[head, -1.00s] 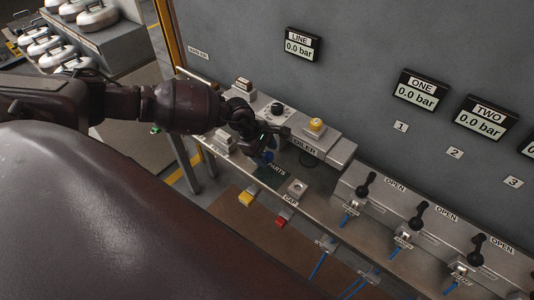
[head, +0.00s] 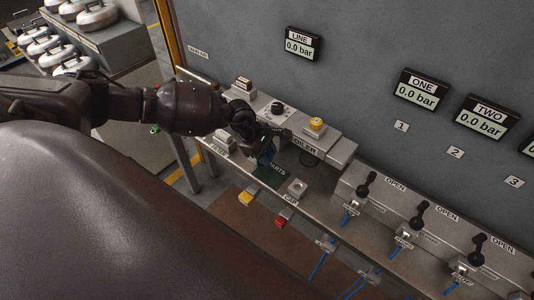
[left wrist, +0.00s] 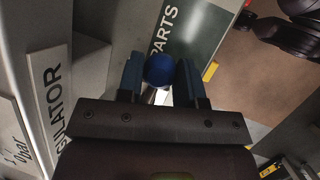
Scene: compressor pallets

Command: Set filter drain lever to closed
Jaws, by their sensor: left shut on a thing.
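My left gripper (head: 265,148) is low over the bench, left of the oiler label, with its fingers pointing down. In the left wrist view its two fingers (left wrist: 160,78) are shut on a round blue piece (left wrist: 159,70), which sits between their tips. Some blue shows under the gripper in the head view, but it is too small to tell piece from fingers. I cannot make out a label for the filter drain lever; my wrist and gripper hide part of that area. My right gripper is not in view.
A green parts mat (head: 268,178) lies just below the gripper. A yellow button (head: 316,124) and a dark knob (head: 277,109) stand behind it. Several black levers, such as this lever (head: 366,184), stand upright along the right. The line display (head: 299,45) reads 0.0 bar.

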